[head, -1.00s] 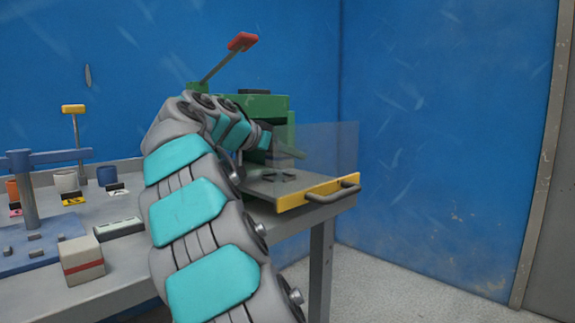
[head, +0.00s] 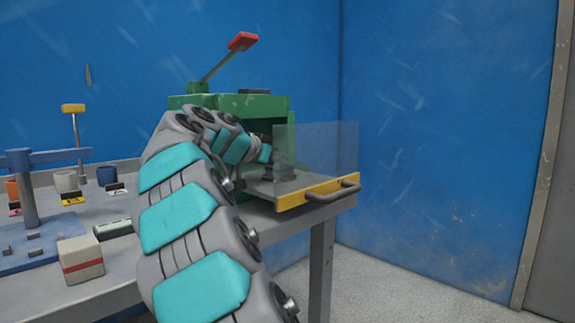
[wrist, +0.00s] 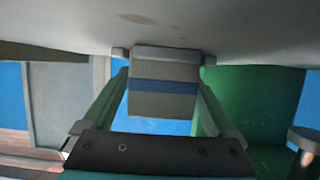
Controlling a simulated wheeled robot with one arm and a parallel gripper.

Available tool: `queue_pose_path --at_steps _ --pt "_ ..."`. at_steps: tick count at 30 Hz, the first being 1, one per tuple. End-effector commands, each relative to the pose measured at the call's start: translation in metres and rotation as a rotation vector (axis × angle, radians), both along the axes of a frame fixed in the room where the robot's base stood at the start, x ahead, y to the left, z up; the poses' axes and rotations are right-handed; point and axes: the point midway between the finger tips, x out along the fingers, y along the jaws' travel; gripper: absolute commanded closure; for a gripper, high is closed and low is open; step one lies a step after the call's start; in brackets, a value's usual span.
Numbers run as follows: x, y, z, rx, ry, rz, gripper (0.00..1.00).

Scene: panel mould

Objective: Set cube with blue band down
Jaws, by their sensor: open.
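The cube with the blue band (wrist: 163,88) is pale grey and shows in the wrist view between the two fingers of my gripper (wrist: 164,60). Its far end is at a broad grey surface (wrist: 240,28) that fills the top of that view; I cannot tell whether they touch. The jaws are open, with a finger on either side of the cube. In the head view my gripper is at the yellow-fronted drawer (head: 310,192) of the green press (head: 262,106), partly behind a clear panel (head: 325,145). The cube cannot be made out clearly there.
A cube with a red band (head: 80,260) stands on the grey bench (head: 120,262) at left. A blue stand (head: 28,195), several cups and labels are behind it. The clear panel stands close to my gripper. A red-tipped lever (head: 242,41) rises above the press.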

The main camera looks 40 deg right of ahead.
Motion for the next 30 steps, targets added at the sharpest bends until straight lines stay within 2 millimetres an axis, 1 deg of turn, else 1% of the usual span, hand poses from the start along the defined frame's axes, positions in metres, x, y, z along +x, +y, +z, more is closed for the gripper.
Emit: queue_pose_path --at_steps 4,8,11,18,24,27,30 --pt "0.0 0.0 0.0 0.0 0.0 0.0 0.08" --pt "0.0 0.001 0.005 0.0 0.0 0.0 0.08" --pt "-0.001 0.013 0.007 -0.001 0.0 0.0 0.08" --pt "-0.003 0.059 0.027 -0.002 -0.004 0.004 0.08" --pt "-0.006 0.092 0.041 -0.003 -0.003 0.004 0.08" --pt "-0.008 0.102 0.045 -0.002 -0.001 0.0 0.08" --pt "-0.008 0.108 0.048 -0.001 0.0 -0.001 0.08"
